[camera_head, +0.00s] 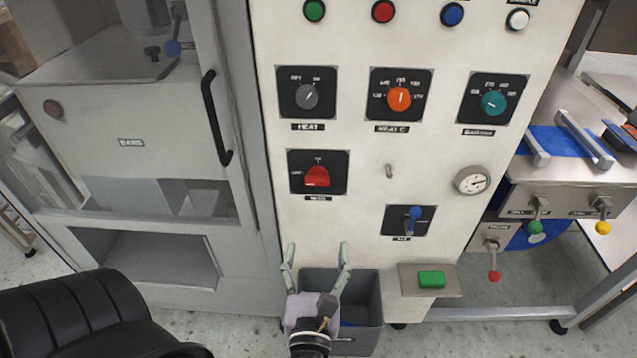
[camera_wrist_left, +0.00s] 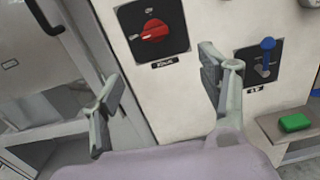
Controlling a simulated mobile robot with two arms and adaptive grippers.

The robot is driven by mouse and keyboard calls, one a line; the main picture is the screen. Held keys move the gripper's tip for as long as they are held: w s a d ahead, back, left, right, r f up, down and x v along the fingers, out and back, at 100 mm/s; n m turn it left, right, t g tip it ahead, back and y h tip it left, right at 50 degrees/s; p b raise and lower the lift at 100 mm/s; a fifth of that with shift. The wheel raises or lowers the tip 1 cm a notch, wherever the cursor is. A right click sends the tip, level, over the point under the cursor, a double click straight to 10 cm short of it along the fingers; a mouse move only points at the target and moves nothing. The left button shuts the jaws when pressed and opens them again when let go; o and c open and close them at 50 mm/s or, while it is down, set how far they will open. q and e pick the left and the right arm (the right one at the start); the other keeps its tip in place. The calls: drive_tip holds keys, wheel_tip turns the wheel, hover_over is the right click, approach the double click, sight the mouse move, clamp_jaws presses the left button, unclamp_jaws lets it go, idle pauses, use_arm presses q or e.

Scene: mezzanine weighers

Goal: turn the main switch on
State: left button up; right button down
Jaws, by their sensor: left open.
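The red rotary switch (camera_head: 317,177) sits on a black square plate on the left side of the white panel (camera_head: 345,235); its label below is too blurred to read surely. It also shows in the left wrist view (camera_wrist_left: 154,31), where its handle lies crosswise. My left gripper (camera_head: 317,250) is open and empty, below the red switch and in front of the panel's lower part. In the left wrist view its two fingers (camera_wrist_left: 160,78) stand wide apart, with the switch beyond and above them, untouched. My right gripper is in neither view.
Grey, orange and teal knobs (camera_head: 306,94) sit above the switch. A blue lever (camera_head: 414,219) and a green block on a small shelf (camera_head: 408,285) are to its right. A grey bin (camera_head: 368,300) stands below. A black chair (camera_head: 90,318) is at lower left.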

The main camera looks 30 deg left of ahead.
sight(317, 183)
use_arm(q)
drive_tip(key=shift+n, duration=0.3)
drive_tip(key=p+x, duration=0.2)
drive_tip(key=x, duration=0.3)
drive_tip(key=p+x, duration=0.1)
drive_tip(key=x, duration=0.5)
drive_tip(key=p+x, duration=0.2)
drive_tip(key=x, duration=0.3)
drive_tip(key=shift+w+a+r+p, duration=0.15)
drive_tip(key=shift+a+r+p, duration=0.2)
drive_tip(key=shift+a, duration=0.25)
drive_tip(key=shift+w+a, duration=0.2)
drive_tip(key=shift+w, duration=0.05)
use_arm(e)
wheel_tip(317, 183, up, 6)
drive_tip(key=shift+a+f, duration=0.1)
use_arm(q)
drive_tip(key=c, duration=1.2)
drive_tip(key=shift+o, duration=0.2)
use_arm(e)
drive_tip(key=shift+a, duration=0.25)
